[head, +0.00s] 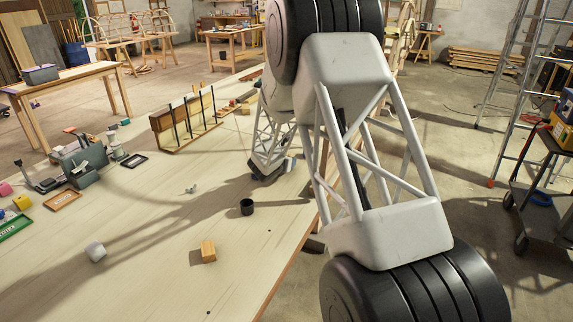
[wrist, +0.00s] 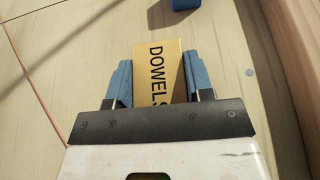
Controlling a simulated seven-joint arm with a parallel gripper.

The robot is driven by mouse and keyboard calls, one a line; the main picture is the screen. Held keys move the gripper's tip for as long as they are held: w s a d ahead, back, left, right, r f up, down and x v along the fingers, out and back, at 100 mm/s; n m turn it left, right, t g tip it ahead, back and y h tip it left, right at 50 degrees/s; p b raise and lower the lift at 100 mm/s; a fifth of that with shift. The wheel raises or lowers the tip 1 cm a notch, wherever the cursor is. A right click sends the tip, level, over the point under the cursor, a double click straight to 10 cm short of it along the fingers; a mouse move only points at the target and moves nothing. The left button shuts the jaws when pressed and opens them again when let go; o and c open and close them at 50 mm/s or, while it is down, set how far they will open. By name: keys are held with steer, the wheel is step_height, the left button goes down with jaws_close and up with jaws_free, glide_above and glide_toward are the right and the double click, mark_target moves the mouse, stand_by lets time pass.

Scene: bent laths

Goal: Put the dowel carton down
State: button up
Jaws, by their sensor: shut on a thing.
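The dowel carton (wrist: 158,72) is a yellow-orange box with "DOWELS" in black letters, seen in the wrist view. My gripper (wrist: 158,85) is shut on it, with one blue finger against each side. In the head view my gripper (head: 272,172) is low over the right part of the pale workbench (head: 150,225), near its right edge. The carton cannot be made out there, as the arm and gripper hide it. I cannot tell whether the carton touches the bench.
A blue object (wrist: 187,4) lies just beyond the carton. A black cup (head: 247,207), a wooden block (head: 208,251) and a pale cylinder (head: 96,251) stand nearer. A wooden rack (head: 186,122) stands behind to the left. The bench's middle is mostly clear.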

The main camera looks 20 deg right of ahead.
steer(key=shift+f, duration=0.7)
steer(key=shift+f, duration=0.15)
steer(key=o, duration=1)
steer(key=shift+c, duration=0.2)
steer(key=shift+a+r, duration=0.1)
steer(key=shift+r, duration=0.1)
steer(key=shift+v, duration=5.95)
